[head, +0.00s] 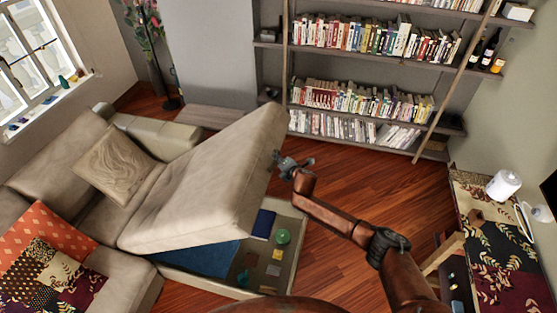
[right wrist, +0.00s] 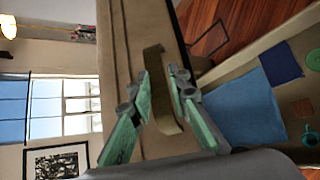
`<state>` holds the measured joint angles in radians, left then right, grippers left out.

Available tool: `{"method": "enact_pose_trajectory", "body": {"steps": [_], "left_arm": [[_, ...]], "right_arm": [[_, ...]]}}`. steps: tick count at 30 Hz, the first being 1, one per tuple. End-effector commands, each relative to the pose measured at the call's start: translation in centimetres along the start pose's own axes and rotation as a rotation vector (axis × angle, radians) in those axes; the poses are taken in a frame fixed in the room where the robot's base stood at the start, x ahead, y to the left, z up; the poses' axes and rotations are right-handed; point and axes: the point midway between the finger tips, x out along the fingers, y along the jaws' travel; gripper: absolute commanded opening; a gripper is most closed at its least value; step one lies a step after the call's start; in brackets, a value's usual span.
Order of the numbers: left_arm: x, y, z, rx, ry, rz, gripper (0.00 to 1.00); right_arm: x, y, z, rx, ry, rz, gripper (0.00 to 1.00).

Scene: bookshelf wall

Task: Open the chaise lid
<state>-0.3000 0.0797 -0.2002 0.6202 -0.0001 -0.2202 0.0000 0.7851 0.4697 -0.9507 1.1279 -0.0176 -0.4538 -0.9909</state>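The beige chaise lid (head: 205,190) is raised at a tilt above the open storage box (head: 290,255) of the sofa, its right end highest. My right gripper (head: 287,166) is at the lid's right edge. In the right wrist view my right gripper (right wrist: 160,82) has its two green-padded fingers on either side of a tan pull strap (right wrist: 158,80) on the lid's edge. My left gripper is not in view.
In the box lie a blue cloth (head: 205,262), a dark blue book (head: 264,224) and a green round thing (head: 283,237). A bookshelf (head: 365,80) stands behind. A patterned bench (head: 500,235) stands at the right. Wooden floor (head: 350,170) is clear between.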

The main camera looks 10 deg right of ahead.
Motion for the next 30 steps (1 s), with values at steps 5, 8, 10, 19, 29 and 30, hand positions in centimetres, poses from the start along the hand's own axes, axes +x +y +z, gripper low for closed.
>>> {"method": "enact_pose_trajectory", "body": {"steps": [5,8,10,19,29,30], "left_arm": [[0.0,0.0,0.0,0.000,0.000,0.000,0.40],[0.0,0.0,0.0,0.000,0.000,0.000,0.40],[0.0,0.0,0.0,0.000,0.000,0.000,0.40],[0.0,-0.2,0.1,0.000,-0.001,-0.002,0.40],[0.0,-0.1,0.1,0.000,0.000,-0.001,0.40],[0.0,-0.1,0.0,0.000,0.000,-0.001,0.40]], "right_arm": [[0.0,-0.1,0.0,0.000,0.000,-0.002,0.29],[0.0,-0.1,0.0,0.000,-0.001,-0.002,0.29],[0.0,-0.2,0.0,0.000,-0.001,-0.003,0.29],[-1.1,-0.3,0.1,0.000,-0.001,-0.003,0.29],[-6.2,-0.1,0.0,-0.002,0.000,0.000,0.29],[-6.9,-0.1,0.1,-0.002,0.000,0.001,0.29]]}}
